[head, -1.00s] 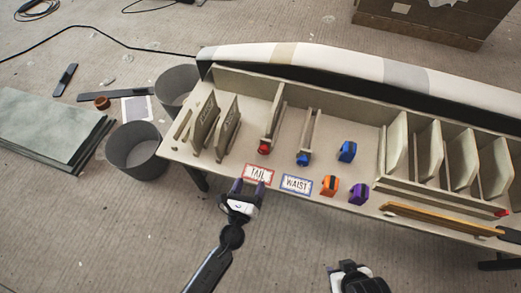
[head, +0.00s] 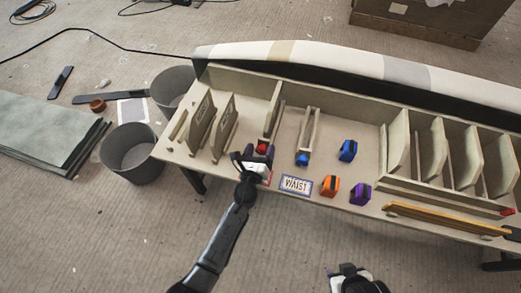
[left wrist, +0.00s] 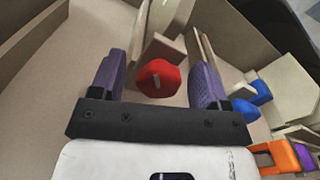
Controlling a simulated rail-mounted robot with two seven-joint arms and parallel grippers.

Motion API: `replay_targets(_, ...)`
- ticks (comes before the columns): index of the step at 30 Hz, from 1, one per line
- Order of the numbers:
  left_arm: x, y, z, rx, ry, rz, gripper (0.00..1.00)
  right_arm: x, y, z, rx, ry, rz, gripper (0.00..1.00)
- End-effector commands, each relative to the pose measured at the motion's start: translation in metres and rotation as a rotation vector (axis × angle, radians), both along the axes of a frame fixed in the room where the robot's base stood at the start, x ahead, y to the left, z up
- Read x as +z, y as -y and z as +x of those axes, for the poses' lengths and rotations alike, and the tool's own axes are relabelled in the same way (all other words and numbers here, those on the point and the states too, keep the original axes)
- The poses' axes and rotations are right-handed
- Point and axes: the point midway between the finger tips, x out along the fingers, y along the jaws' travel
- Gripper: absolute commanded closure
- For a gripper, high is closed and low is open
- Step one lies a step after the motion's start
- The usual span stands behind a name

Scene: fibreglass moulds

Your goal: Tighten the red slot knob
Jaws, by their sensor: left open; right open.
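The red slot knob (head: 262,148) sits at the front end of the left slot on the bench. In the left wrist view the red knob (left wrist: 158,78) lies between the purple fingers of my open left gripper (left wrist: 160,82), with a gap on each side. In the head view my left gripper (head: 254,157) is at the knob and covers most of the TAIL card. My right gripper (head: 350,275) is open and empty, low in the picture, off the bench's front edge.
A blue knob (head: 302,159) is on the slot to the right. Loose blue (head: 347,150), orange (head: 330,186) and purple (head: 359,194) blocks stand further right. The WAIST card (head: 296,185) lies at the front edge. Upright boards (head: 204,125) stand left of the red knob.

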Motion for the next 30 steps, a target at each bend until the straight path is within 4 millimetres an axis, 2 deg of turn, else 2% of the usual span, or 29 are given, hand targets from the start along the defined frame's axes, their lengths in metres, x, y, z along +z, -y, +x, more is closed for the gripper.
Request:
replay_targets(11, 0.0001, 0.001, 0.0035, 0.0, 0.0, 0.0, 0.31, -0.001, -0.0004, 0.0001, -0.001, 0.0, 0.001, 0.53)
replay_targets(26, 0.0, 0.0009, 0.0032, 0.0, 0.0, 0.0, 0.78, -0.0013, 0.0028, 0.0001, 0.006, 0.0, -0.009, 0.53)
replay_targets(30, 0.0001, 0.0009, 0.0032, 0.0, 0.001, 0.004, 0.8, -0.0009, 0.0027, 0.0, 0.006, 0.0, -0.009, 0.53)
